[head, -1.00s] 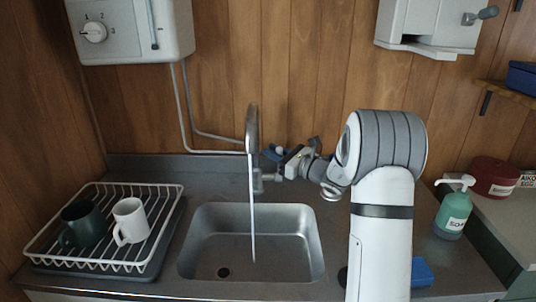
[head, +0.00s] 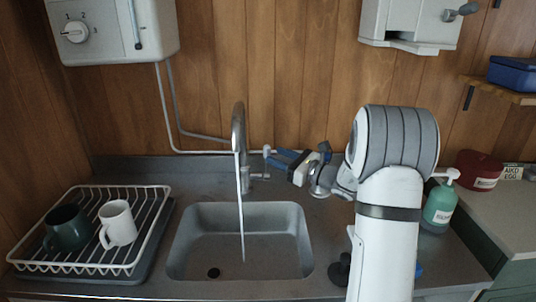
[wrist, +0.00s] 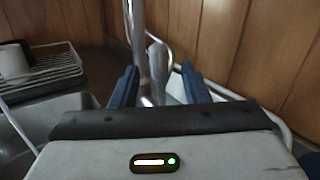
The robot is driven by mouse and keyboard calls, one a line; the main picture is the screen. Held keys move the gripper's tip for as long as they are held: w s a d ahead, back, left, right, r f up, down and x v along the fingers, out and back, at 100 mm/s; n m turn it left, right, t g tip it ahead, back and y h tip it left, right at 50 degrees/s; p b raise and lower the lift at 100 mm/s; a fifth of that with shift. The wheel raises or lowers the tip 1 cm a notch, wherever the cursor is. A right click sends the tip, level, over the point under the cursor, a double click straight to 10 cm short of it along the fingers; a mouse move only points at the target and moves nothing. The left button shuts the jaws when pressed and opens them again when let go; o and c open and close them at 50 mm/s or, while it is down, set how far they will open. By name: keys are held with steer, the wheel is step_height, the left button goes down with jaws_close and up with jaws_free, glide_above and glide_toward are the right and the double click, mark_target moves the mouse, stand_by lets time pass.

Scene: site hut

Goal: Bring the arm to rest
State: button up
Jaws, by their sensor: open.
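My gripper (head: 272,158) is open and empty, its blue fingers pointing left toward the tap (head: 238,130) behind the sink (head: 182,245). In the wrist view the gripper (wrist: 159,70) has its two fingers apart, with the tap's metal body (wrist: 158,65) showing between and beyond them. I see nothing held. My arm rises at the right of the sink and bends over to the left. A thin pale stream of water (head: 242,215) runs from the spout into the basin.
A white dish rack (head: 150,225) with a dark green mug (head: 66,228) and a white mug (head: 118,222) stands left. A green soap bottle (head: 438,208) stands right of my arm. A heater (head: 110,30) and a dispenser (head: 415,25) hang on the wall.

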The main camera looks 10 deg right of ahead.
steer(key=shift+s+d, duration=0.45)
steer(key=shift+s, duration=0.05)
steer(key=s+a+n+g+h+p, duration=0.2)
steer(key=s+a+n+g+p, duration=0.1)
steer(key=s+a+n+g, duration=1.15)
steer(key=s+d+n+t+h+p, duration=0.1)
steer(key=s+d+n+h, duration=0.3)
steer(key=s, duration=0.6)
steer(key=s+d+n+t+h+p, duration=0.2)
steer(key=s+d+n+h, duration=0.2)
steer(key=s, duration=0.6)
steer(key=n+h, duration=0.2)
steer(key=n, duration=0.1)
steer(key=shift+r+n+h, duration=0.25)
steer(key=shift+n+h, duration=0.1)
steer(key=shift+h, duration=0.05)
steer(key=shift+c, duration=0.6)
